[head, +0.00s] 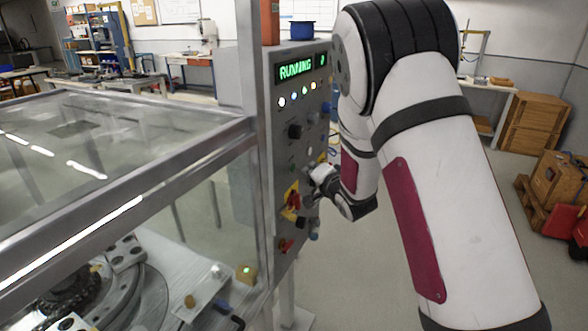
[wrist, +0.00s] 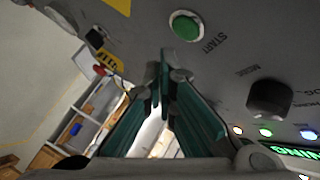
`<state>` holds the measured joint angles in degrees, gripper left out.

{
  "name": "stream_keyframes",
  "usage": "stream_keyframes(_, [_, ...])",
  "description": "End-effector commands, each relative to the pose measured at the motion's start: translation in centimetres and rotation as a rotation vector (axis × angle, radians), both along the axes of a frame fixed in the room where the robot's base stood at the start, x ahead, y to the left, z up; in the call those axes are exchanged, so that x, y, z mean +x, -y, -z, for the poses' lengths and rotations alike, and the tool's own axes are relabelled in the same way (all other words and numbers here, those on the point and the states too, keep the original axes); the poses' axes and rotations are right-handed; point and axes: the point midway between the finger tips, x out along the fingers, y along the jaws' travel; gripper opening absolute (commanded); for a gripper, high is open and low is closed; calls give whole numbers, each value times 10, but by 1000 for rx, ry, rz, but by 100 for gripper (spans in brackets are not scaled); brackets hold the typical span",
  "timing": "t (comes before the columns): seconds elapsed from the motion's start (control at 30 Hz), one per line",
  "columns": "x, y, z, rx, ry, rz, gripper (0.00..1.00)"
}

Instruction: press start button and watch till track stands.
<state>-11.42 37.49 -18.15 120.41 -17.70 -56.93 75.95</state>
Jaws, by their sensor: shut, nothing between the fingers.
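The grey control panel (head: 285,130) stands at the centre of the head view, with a green display (head: 296,70) reading RUNNING. The green start button (wrist: 186,25), labelled START, shows at the top of the wrist view. My gripper (head: 314,183) is close to the panel's face in the head view. In the wrist view my gripper (wrist: 163,62) is shut and empty, its tips just below and left of the start button; I cannot tell the exact gap. The ring track (head: 140,290) is partly visible behind glass at lower left, and I cannot tell its motion from one frame.
A black mode knob (wrist: 270,98) is right of the start button in the wrist view. A red and yellow switch (head: 291,196) sits low on the panel. The glass enclosure (head: 120,165) fills the left. Wooden crates (head: 535,122) stand at the right, with open floor between.

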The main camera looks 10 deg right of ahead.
Motion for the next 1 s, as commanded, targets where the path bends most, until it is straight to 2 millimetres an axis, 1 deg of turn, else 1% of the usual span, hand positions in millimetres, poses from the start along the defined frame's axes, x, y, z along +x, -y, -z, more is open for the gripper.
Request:
stream_keyframes(0.03, [-4,5,-1,1,0,2,0])
stream_keyframes(0.2, [-13,18,-1,0,-1,3,0])
stream_keyframes(0.4, [-22,29,-1,0,1,1,0])
stream_keyframes(1.0, [-23,31,0,0,1,-1,0])
